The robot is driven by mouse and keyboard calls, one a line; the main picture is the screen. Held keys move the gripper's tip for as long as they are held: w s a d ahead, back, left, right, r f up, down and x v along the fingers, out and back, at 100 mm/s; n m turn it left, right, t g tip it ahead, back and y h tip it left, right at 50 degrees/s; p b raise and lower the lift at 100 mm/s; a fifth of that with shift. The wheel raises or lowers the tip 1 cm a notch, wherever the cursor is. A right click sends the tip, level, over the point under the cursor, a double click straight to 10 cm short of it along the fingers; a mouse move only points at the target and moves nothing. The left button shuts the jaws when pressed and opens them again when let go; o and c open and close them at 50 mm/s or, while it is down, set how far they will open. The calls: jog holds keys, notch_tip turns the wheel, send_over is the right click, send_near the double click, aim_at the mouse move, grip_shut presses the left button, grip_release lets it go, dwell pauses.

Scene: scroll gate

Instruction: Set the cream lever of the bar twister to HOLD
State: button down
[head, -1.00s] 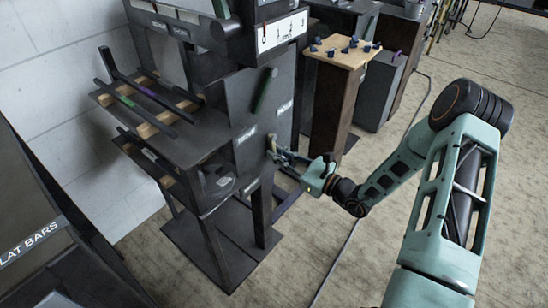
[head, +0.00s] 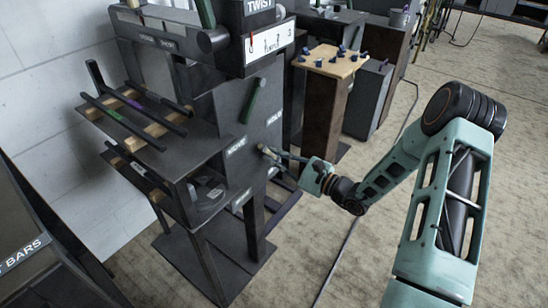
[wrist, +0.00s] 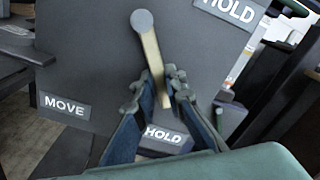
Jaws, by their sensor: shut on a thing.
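The cream lever (wrist: 152,55) is on the dark panel of the bar twister (head: 195,140). In the wrist view it runs from a round grey end (wrist: 142,20) down and slightly right, between the fingers of my gripper (wrist: 168,92). In the wrist view a HOLD label (wrist: 165,136) lies below the lever, partly covered by the fingers. A MOVE label (wrist: 64,106) is at lower left and another HOLD label (wrist: 231,11) at upper right. In the head view my gripper (head: 275,153) is against the panel.
A green-handled lever (head: 254,100) stands higher on the panel. Dark bars lie on the shelf (head: 135,122) at left. A wooden-topped stand with blue pieces (head: 335,66) is behind. The carpet to the right (head: 375,240) is open apart from a cable.

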jog(key=shift+d, duration=0.1)
jog(key=c, duration=2)
grip_release()
jog(key=shift+o, duration=0.2)
jog(key=v, duration=1.2)
